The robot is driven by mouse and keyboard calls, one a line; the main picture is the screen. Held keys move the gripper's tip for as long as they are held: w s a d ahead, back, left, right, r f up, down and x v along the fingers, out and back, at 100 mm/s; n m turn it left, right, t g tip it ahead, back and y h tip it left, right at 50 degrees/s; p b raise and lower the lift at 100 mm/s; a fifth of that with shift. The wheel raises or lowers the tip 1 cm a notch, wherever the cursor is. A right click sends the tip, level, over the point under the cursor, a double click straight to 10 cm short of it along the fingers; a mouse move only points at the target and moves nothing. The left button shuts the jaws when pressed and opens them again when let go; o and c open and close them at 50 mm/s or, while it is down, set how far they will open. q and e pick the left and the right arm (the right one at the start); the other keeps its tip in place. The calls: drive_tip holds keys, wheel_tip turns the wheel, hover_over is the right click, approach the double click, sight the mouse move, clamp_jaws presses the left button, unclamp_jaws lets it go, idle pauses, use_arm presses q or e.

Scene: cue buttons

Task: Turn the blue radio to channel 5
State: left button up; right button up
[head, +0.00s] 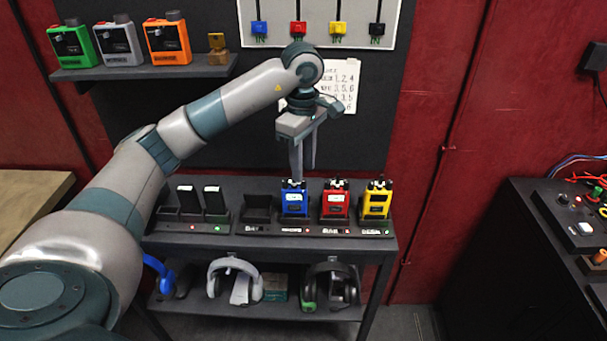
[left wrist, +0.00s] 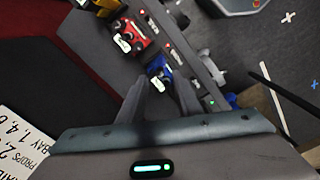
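The blue radio (head: 295,203) stands upright in a charging dock on the black shelf, left of the red radio (head: 335,205) and the yellow radio (head: 376,204). It has a small pale display and knobs on top. My left gripper (head: 299,178) points down just above the top of the blue radio; I cannot tell whether it touches. In the left wrist view my gripper (left wrist: 160,82) has its fingers apart, with the blue radio (left wrist: 160,68) beyond the tips. The channel reading is too small to make out. My right gripper is not in view.
Green, grey and orange radios (head: 167,42) stand on an upper left shelf (head: 140,72). A paper with numbers (head: 345,85) hangs behind my gripper. Headphones (head: 235,280) sit on the lower shelf. A bench with cables (head: 560,215) stands at right.

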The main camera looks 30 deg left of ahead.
sight(303, 184)
use_arm(q)
drive_tip(key=shift+f+p, duration=0.45)
drive_tip(key=shift+f, duration=1.5)
clamp_jaws()
